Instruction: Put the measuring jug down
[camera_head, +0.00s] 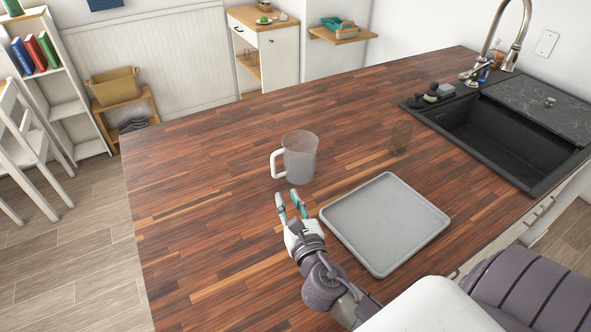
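The measuring jug (300,158) is a translucent grey jug with a pale handle on its left side. It stands upright on the wooden worktop (215,225). My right gripper (288,196) is just in front of the jug, on the near side, with its two teal-padded fingers apart. A small gap of worktop shows between the fingertips and the jug, and nothing is between the fingers. My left gripper is not in view.
A grey tray (385,222) lies right of my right gripper. A clear brownish glass (401,138) stands behind the tray. A dark sink (500,140) with a tap is at the right. The worktop left of and behind the jug is free.

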